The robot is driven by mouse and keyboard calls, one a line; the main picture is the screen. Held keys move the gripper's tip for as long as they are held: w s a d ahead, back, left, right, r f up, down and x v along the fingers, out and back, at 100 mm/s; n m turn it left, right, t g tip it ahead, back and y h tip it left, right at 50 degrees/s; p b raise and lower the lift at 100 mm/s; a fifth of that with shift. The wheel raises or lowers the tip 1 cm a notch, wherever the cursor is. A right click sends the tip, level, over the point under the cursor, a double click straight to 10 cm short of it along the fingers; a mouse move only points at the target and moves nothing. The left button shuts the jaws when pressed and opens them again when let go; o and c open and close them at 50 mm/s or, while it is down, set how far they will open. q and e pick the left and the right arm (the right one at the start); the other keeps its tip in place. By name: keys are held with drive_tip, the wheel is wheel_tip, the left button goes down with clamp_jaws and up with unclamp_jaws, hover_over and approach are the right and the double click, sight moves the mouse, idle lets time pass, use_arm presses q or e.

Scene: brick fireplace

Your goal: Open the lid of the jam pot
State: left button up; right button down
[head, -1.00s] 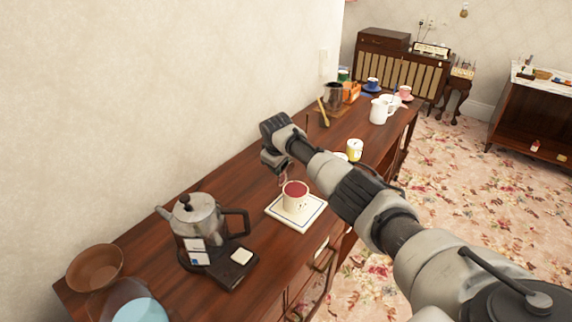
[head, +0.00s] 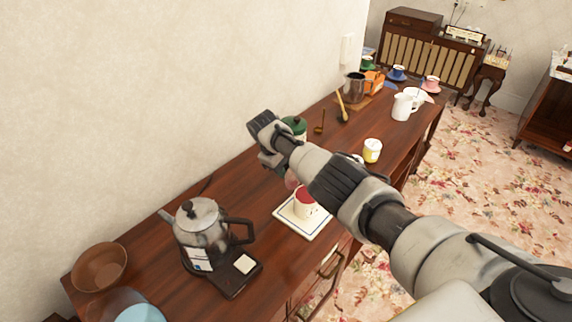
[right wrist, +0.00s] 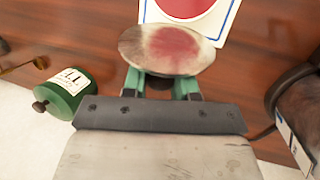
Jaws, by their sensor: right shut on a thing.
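The jam pot (head: 304,203) is a small white pot with red jam showing at its open top. It stands on a white square tile with a blue line (head: 312,227) on the wooden sideboard. My right gripper (right wrist: 160,88) is shut on the lid (right wrist: 165,50), a round pale disc with a red stain on the face seen. The lid is tilted and held apart from the pot. In the right wrist view the pot's red top (right wrist: 186,6) shows beyond the lid. In the head view my wrist largely hides the fingers. My left gripper is not in view.
A metal kettle (head: 203,228) stands to the left and a brown bowl (head: 99,267) beyond it. A green canister (right wrist: 68,92) stands near my right gripper by the wall. A yellow-and-white cup (head: 372,150) and white jug (head: 402,107) stand farther right.

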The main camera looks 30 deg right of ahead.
drive_tip(key=shift+s+a+f, duration=0.1)
drive_tip(key=shift+a+f, duration=0.05)
drive_tip(key=c, duration=0.9)
unclamp_jaws()
drive_tip(key=shift+o, duration=0.2)
drive_tip(key=shift+w+a+r, duration=0.1)
drive_tip(key=shift+w+r, duration=0.1)
drive_tip(key=shift+r, duration=0.35)
drive_tip(key=b+v, duration=0.1)
drive_tip(key=v, duration=0.8)
drive_tip(key=shift+a+r, duration=0.15)
drive_tip(key=shift+r, duration=0.2)
